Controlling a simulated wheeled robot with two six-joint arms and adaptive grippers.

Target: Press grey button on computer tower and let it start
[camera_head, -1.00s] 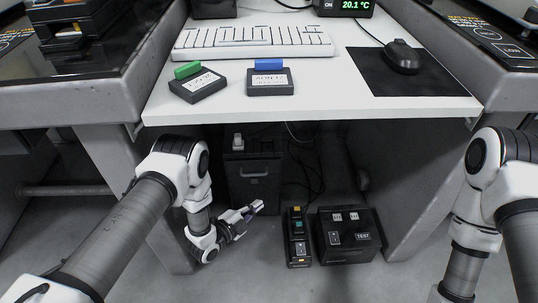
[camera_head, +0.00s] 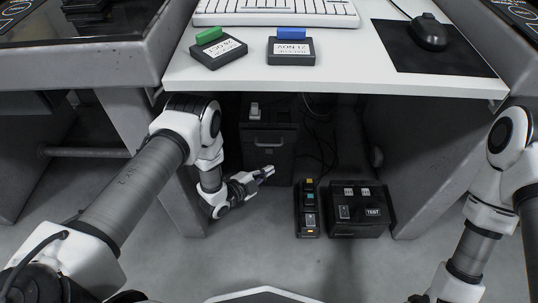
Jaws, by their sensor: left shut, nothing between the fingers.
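The computer tower seems to be the dark upright box (camera_head: 284,136) with a handle, standing on the floor under the white desk. A small light grey block (camera_head: 254,111), possibly the button, stands up at its top left. My left gripper (camera_head: 268,171) is shut and empty, reaching under the desk in front of the tower's lower part, well below the grey block. I cannot tell whether it touches the tower. My right arm hangs at the right edge; its gripper is out of view.
The white desktop (camera_head: 340,75) overhangs above, with a keyboard (camera_head: 276,13), mouse (camera_head: 430,32) and two labelled blocks. The front floor is clear.

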